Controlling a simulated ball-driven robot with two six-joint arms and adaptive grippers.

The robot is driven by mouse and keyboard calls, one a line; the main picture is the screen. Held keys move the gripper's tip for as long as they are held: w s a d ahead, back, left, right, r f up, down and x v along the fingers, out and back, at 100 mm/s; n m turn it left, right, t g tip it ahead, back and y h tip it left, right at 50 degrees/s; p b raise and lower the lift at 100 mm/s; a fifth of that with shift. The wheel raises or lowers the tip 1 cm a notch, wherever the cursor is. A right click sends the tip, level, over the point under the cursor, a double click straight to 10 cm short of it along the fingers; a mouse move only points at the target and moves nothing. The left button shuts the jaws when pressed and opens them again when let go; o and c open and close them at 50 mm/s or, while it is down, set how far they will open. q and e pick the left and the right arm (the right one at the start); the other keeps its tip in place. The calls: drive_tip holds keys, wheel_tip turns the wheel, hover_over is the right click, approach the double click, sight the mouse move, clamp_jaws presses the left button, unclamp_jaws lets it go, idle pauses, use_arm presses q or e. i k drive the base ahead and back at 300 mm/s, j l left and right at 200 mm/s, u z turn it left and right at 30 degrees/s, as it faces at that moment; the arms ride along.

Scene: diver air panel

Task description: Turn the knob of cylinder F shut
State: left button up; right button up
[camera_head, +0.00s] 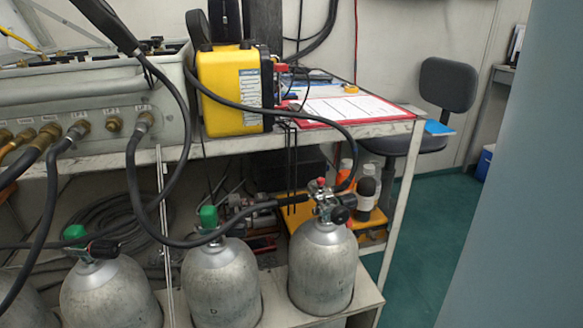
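Grey metal cylinders stand in a row in a low rack. The right cylinder (322,268) has a metal valve with a black knob (340,214) on its side and a small red part on top. The middle cylinder (221,284) has a green knob (208,217) on top. The left cylinder (110,294) has a green knob (75,233) and a black side fitting (103,249). Part of another cylinder shows at the left edge. Neither of my grippers is in view.
A bench (398,127) above the cylinders carries a yellow box (224,92), a red clipboard and a hose panel (85,98). Black hoses hang in front and run to the valves. Bottles stand behind the right cylinder. A grey-blue surface (530,200) fills the right side.

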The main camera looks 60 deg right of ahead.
sight(350, 200)
drive_tip(key=l+z, duration=0.15)
drive_tip(key=z, duration=1.8)
drive_tip(key=i+l+u, duration=0.1)
drive_tip(key=u, duration=0.4)
drive_tip(key=l+u, duration=0.35)
drive_tip(key=u, duration=0.15)
drive_tip(key=l+u, duration=0.25)
drive_tip(key=l, duration=0.65)
drive_tip(key=k+l+u, duration=0.1)
drive_tip(key=l+u, duration=0.15)
drive_tip(key=l, duration=0.65)
drive_tip(key=k+l+u, duration=0.15)
drive_tip(key=l+u, duration=0.25)
